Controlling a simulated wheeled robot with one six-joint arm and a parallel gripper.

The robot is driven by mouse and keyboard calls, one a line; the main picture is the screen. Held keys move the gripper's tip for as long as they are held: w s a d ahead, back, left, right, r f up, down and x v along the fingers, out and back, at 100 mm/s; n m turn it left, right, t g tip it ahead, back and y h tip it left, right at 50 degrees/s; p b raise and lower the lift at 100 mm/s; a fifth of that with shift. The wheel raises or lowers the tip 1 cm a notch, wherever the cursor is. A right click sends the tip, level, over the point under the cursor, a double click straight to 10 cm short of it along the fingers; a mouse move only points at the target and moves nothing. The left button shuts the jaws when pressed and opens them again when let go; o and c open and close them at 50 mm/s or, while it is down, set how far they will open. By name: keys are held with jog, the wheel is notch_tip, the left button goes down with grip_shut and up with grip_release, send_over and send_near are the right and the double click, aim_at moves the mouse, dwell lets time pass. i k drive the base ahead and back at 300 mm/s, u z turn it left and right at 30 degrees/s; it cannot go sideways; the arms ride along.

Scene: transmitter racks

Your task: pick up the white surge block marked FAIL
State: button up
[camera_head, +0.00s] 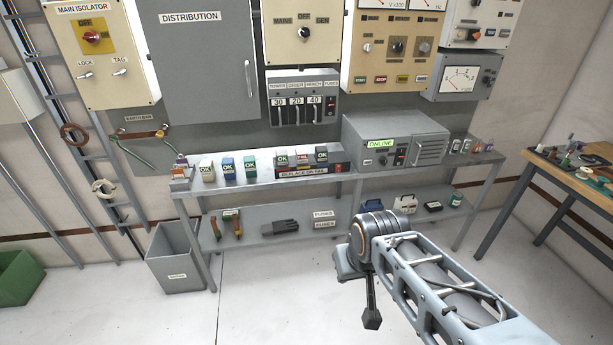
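A small block with a red label that seems to read FAIL (303,159) stands upright in a dark holder (342,168) on the grey shelf under the panels. Its body looks pale, but it is too small to be sure. An OK block (282,160) stands to its left and a darker OK block (322,155) to its right in the same holder. My gripper (371,319) hangs low in front of the shelf, below and to the right of the block and well apart from it. Its fingers cannot be made out, and nothing is seen held.
Loose OK blocks, white (207,171), blue (229,170) and teal (250,169), stand left of the holder. A grey ONLINE unit (400,138) stands to its right. A grey bin (175,258) is at lower left, a wooden table (572,187) at right. The front floor is clear.

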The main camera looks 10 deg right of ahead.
aim_at(301, 153)
jog(key=u, duration=1.15)
jog(key=i, duration=1.85)
jog(key=z, duration=1.15)
jog(key=i, duration=0.35)
jog(key=z, duration=0.35)
